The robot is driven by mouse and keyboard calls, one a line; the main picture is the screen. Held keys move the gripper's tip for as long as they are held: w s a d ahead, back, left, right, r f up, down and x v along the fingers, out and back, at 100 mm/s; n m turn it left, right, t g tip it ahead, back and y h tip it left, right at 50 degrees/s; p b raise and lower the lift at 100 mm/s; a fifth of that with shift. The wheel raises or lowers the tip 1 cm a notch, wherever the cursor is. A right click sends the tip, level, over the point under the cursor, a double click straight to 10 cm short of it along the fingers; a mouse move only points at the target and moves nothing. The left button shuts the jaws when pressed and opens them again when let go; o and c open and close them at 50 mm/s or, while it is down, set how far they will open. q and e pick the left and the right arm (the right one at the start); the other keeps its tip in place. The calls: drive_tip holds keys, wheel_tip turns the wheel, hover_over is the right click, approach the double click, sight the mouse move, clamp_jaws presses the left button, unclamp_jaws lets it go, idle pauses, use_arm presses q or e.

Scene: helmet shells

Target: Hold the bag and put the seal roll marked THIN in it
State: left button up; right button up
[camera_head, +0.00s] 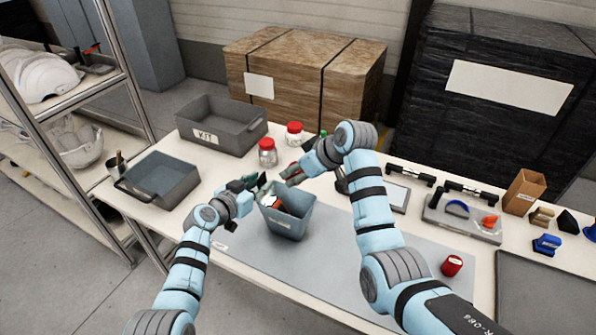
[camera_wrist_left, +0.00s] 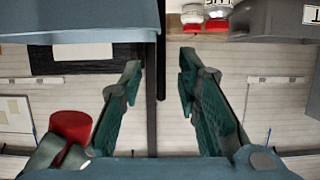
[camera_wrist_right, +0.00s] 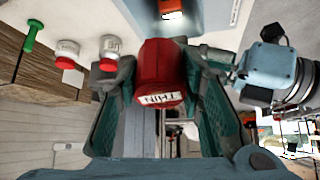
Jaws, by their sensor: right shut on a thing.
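The blue-grey bag (camera_head: 287,222) stands upright and open on the mat, with an orange and white item inside. My left gripper (camera_head: 246,185) is at its left rim. In the left wrist view the fingers (camera_wrist_left: 159,75) are spread apart, with a thin dark edge between them, beside the bag (camera_wrist_left: 75,18). My right gripper (camera_head: 292,172) is shut on a red roll, labelled THIN in the right wrist view (camera_wrist_right: 162,70), and holds it above and behind the bag. A red cylinder (camera_wrist_left: 72,125) at lower left of the left wrist view looks like this held roll.
Another red roll (camera_head: 452,265) stands on the grey mat (camera_head: 345,270) at right; its label is unreadable. A clear tray (camera_head: 465,222) with parts is at right.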

use_arm(q)
drive_tip(key=shift+x, duration=1.1)
drive_tip(key=shift+a, duration=0.1)
clamp_jaws()
